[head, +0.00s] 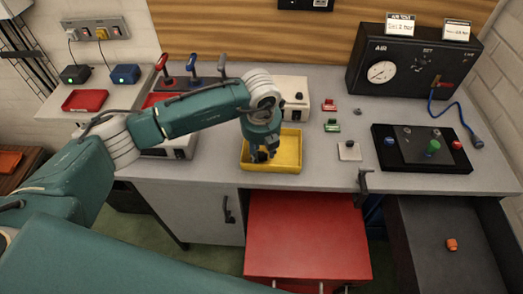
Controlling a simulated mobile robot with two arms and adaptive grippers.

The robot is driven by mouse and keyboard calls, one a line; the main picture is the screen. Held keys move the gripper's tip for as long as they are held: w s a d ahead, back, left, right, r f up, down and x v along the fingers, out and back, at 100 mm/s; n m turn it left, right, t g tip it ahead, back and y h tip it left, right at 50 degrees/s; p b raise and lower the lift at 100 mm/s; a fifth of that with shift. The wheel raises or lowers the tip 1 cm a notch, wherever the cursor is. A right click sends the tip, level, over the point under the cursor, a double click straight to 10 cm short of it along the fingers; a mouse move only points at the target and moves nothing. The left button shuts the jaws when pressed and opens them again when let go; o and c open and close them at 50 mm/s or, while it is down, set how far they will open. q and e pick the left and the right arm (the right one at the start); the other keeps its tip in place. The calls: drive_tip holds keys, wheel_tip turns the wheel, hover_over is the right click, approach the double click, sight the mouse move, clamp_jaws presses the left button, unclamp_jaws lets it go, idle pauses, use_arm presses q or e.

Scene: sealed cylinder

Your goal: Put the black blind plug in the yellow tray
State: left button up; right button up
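The yellow tray (288,165) sits on the grey worktop near its front edge, at the middle of the head view. My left gripper (262,155) points down into the tray area, with its dark fingers low over the tray floor. The fingers are small and dark here, so I cannot tell whether they are open or shut, or whether they hold something. I cannot pick out the black blind plug; dark shapes at the fingers could hide it. My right gripper is not in view.
A black plate (405,165) with blue, green and red parts lies to the right. A pale square block (349,151) stands between. A black gauge box (405,65) is behind. A red drawer (305,235) and a dark drawer holding an orange piece (451,244) stand open below.

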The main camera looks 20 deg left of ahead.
use_arm(q)
wheel_tip(320, 180, up, 12)
drive_tip(key=s+b, duration=0.1)
drive_tip(key=b, duration=0.3)
drive_tip(key=shift+s+d+b, duration=0.2)
drive_tip(key=shift+s+b, duration=0.1)
drive_tip(key=shift+s, duration=0.1)
drive_tip(key=shift+f, duration=0.1)
